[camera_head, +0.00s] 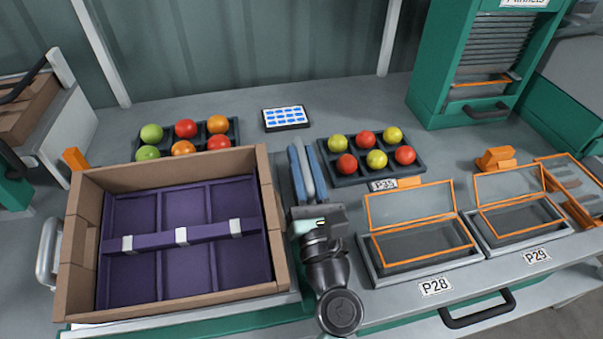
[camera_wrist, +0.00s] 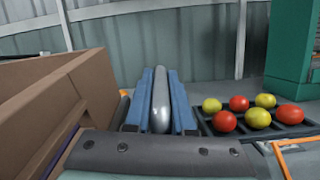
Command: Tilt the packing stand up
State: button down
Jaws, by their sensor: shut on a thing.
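The packing stand (camera_head: 185,305) is at the left of the bench, mostly hidden under a brown cardboard box (camera_head: 268,200) with a purple divided insert (camera_head: 180,265). A grey handle (camera_head: 47,250) shows on its left side. My gripper (camera_head: 303,160) is at the right side of the box, with its two blue fingers closed on a grey rounded bar, the stand's right handle (camera_head: 308,172). In the wrist view the handle (camera_wrist: 160,100) lies between the fingers (camera_wrist: 160,95). I cannot tell from these views how far the stand is tilted.
Dark trays of red, yellow, green and orange tomatoes stand behind the box (camera_head: 183,135) and to the right of my gripper (camera_head: 345,178). A small tablet (camera_head: 286,117) lies between them. Orange-rimmed bins P28 (camera_head: 380,272) and P29 (camera_head: 490,242) stand at the right.

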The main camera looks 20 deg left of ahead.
jog(key=shift+r, duration=0.15)
jog(key=c, duration=0.8)
grip_release()
jog(key=shift+s+d+r, duration=0.1)
jog(key=shift+o, duration=0.2)
jog(key=shift+s+d+f, duration=0.3)
jog(key=shift+s+f, duration=0.05)
jog(key=shift+s, duration=0.05)
jog(key=b+v, duration=0.1)
jog(key=v, duration=1)
jog(key=shift+s+d, duration=0.2)
jog(key=shift+s, duration=0.1)
